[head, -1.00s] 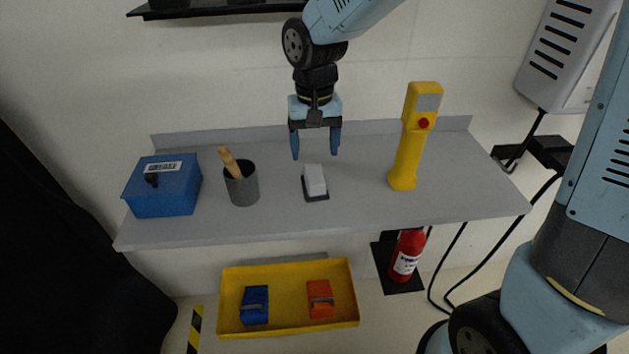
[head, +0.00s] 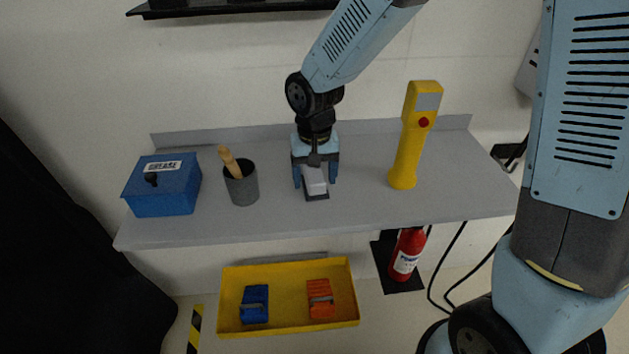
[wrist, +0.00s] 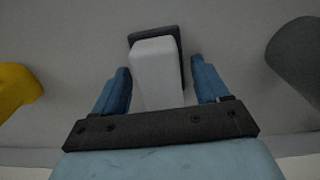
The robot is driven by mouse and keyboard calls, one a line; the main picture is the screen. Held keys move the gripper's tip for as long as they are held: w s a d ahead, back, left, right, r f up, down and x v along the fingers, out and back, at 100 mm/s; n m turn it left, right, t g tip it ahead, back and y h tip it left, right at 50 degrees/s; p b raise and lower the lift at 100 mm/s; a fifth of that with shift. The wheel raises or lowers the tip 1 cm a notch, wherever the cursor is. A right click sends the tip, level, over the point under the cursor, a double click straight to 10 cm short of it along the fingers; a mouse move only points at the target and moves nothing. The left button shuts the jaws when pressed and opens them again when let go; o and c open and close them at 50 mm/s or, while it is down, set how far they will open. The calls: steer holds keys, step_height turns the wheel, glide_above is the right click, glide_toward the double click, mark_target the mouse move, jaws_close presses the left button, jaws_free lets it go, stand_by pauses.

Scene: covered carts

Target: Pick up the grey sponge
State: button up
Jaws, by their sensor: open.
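The grey sponge (head: 316,187) is a pale grey block on a dark base, lying on the grey shelf (head: 275,215) near its middle. My gripper (head: 315,183) is open and points down over it, with one blue finger on each side. In the wrist view the sponge (wrist: 158,72) lies between the two fingers, with a visible gap on both sides. Its dark base shows at the far end, beyond the fingertips. The near part of the sponge is hidden by the gripper's body.
A dark grey cup (head: 243,187) with a wooden-handled item stands left of the sponge. A blue box (head: 165,195) is farther left. A yellow upright device (head: 407,150) stands to the right. Below the shelf are a yellow tray (head: 285,327) and a red extinguisher (head: 407,255).

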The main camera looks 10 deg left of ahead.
mark_target(315, 173)
steer(key=c, duration=0.9)
steer(key=shift+r, duration=0.1)
steer(key=shift+r, duration=0.45)
step_height(315, 173, up, 2)
steer(key=shift+r, duration=0.25)
steer(key=shift+s+d+r, duration=0.85)
steer(key=shift+s+r, duration=0.75)
steer(key=shift+s, duration=0.6)
steer(key=shift+s+d+r, duration=0.9)
steer(key=shift+s+r, duration=0.65)
steer(key=shift+s, duration=0.6)
steer(key=shift+s+d+r, duration=0.85)
steer(key=shift+s+r, duration=0.75)
steer(key=shift+s, duration=0.6)
